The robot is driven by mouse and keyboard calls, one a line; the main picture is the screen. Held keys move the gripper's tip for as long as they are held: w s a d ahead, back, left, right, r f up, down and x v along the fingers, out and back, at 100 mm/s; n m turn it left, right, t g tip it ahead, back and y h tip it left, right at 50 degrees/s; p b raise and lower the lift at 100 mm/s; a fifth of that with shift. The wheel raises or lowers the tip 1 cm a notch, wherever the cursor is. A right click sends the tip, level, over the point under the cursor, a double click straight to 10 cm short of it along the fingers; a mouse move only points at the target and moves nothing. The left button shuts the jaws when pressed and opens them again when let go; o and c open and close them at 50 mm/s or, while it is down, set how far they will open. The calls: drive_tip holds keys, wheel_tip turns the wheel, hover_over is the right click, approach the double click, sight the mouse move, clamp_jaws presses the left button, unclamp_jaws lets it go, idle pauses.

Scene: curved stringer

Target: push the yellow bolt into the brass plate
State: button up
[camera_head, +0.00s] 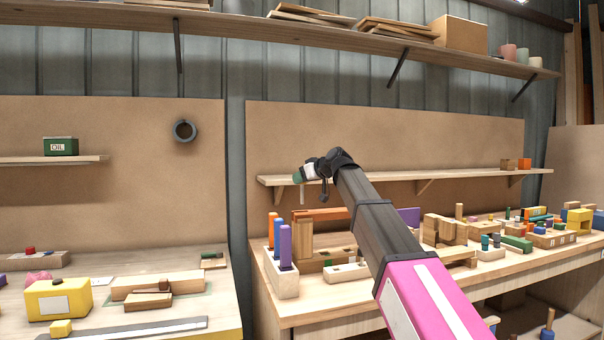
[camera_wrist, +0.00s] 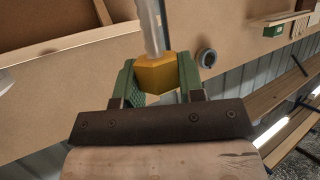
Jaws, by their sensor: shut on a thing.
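My gripper (camera_head: 302,175) is raised in front of the back board, level with the shelf above the right bench. In the wrist view its two green-padded fingers (camera_wrist: 157,76) are shut on the yellow bolt (camera_wrist: 157,74). The bolt's orange-yellow hex head sits between the pads, and its pale grey shank extends away from the gripper. In the head view the shank (camera_head: 302,194) hangs down below the gripper, and the head is mostly hidden. I cannot make out the brass plate in either view.
The right bench (camera_head: 340,307) holds a block with coloured pegs (camera_head: 283,272) and many wooden parts. The left bench (camera_head: 212,303) holds a yellow box (camera_head: 58,299) and wooden blocks (camera_head: 158,285). A gap separates the benches. A dark ring (camera_head: 176,131) hangs on the left board.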

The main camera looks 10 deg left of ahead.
sight(302, 202)
drive_tip(key=shift+f, duration=0.7)
drive_tip(key=shift+f, duration=3.75)
idle(0.7)
drive_tip(key=o, duration=1.1)
drive_tip(key=v, duration=1)
drive_tip(key=shift+s+d, duration=0.2)
drive_tip(key=shift+d, duration=0.15)
drive_tip(key=shift+r, duration=0.1)
